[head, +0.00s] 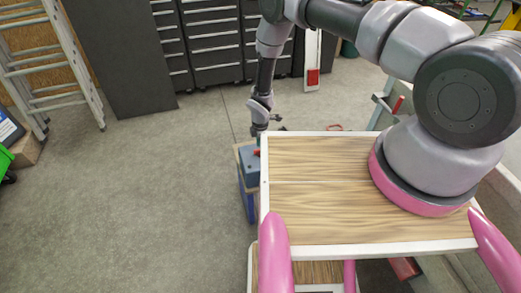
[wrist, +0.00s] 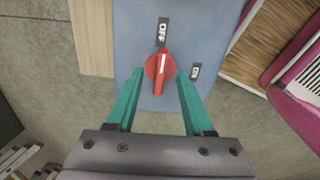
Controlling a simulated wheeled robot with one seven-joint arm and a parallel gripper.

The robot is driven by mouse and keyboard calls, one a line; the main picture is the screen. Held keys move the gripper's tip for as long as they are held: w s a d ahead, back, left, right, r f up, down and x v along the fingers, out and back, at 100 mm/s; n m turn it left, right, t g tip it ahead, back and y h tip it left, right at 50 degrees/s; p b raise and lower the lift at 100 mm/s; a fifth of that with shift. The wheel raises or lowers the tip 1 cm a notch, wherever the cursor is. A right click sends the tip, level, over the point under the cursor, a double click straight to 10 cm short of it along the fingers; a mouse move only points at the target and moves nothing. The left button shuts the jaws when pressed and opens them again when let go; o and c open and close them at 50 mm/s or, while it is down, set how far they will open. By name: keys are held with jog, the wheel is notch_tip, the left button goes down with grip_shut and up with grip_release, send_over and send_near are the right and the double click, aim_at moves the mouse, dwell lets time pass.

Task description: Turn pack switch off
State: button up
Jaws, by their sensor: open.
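The pack switch is a red rotary knob (wrist: 160,70) on the face of a blue box (wrist: 210,25). Its white line lies toward the upper end, on the side of the label reading OFF (wrist: 163,30). A second small label (wrist: 195,71) sits to its right, too small to read surely. My gripper (wrist: 159,76) is open, its teal fingers on either side of the knob with gaps visible. In the head view the box (head: 247,168) stands left of my wooden top, with my gripper (head: 264,132) above it, its fingertips hard to make out.
A wooden board (wrist: 92,35) lies beside the box. Dark drawer cabinets (head: 212,40) stand at the back and a ladder (head: 60,70) at the left. The concrete floor (head: 130,200) left of the box is clear.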

jog(key=shift+r, duration=2.5)
